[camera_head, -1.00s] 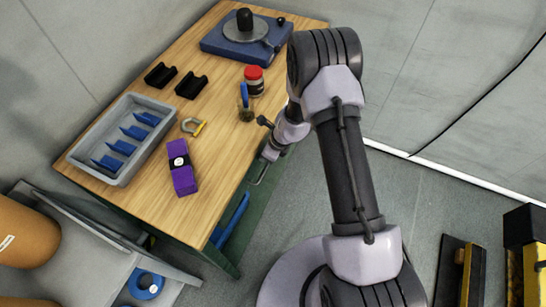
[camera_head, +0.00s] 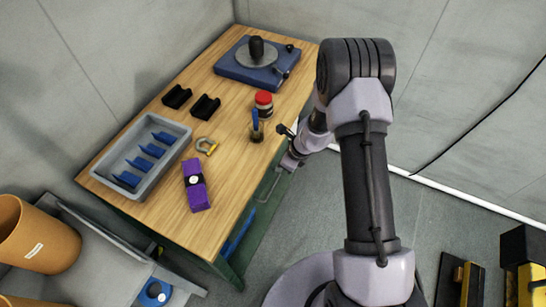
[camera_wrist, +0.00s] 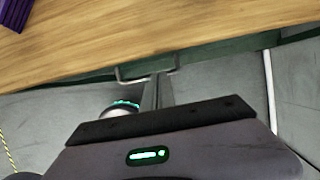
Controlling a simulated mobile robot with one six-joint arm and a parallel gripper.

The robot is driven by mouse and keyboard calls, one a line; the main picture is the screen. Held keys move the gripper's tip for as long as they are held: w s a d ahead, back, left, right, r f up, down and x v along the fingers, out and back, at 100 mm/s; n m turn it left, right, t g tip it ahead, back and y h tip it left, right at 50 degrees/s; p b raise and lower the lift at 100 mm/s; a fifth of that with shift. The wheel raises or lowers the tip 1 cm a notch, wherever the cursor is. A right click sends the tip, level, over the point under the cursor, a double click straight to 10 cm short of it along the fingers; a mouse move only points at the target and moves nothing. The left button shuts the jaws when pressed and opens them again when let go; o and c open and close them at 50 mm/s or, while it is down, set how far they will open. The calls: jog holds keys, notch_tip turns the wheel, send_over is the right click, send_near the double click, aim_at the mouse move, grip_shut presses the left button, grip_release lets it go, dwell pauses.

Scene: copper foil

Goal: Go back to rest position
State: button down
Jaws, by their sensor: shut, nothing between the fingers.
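My arm rises at the right of the head view and bends down to the table's right edge. My gripper (camera_wrist: 158,92) shows in the wrist view as two narrow grey fingers set close together, shut and empty. In the head view the wrist end of the arm (camera_head: 300,148) is beside the table's right edge, and the fingertips are hard to make out there. In the wrist view the fingertips appear near a thin metal handle (camera_wrist: 130,79) on the table's side; I cannot tell whether they touch it.
The wooden table (camera_head: 235,165) holds a grey tray (camera_head: 122,146) with blue dividers, a purple block (camera_head: 192,170), a yellow-grey shackle (camera_head: 206,146), a red-lidded jar (camera_head: 264,103), a small pot with a blue-handled tool (camera_head: 255,126), black holders (camera_head: 205,107) and a blue turntable device (camera_head: 240,70).

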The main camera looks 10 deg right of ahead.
notch_tip(320, 180, up, 12)
jog(key=a+n+t+b, duration=0.1)
jog(key=a+n+b, duration=0.1)
jog(key=n+b, duration=0.25)
jog(key=s+a+r+n+t+b, duration=0.1)
jog(key=s+r+n+b, duration=0.1)
jog(key=s+r+n, duration=0.3)
jog(key=s+a+r+n+b, duration=0.1)
jog(key=s+r+n, duration=0.15)
jog(key=r, duration=0.45)
jog(key=s+d+r+n+b, duration=0.1)
jog(key=s+n, duration=0.1)
jog(key=s, duration=0.4)
jog(key=s+d+r+n+t+h+b, duration=0.1)
jog(key=s+n+b, duration=0.1)
jog(key=s, duration=0.4)
jog(key=s+d+r+n+b, duration=0.1)
jog(key=s+d+n, duration=0.1)
jog(key=s+n, duration=0.2)
jog(key=shift+s+r+h+b, duration=0.25)
jog(key=shift+s+h+b, duration=0.1)
jog(key=shift+s, duration=0.65)
jog(key=shift+d, duration=0.1)
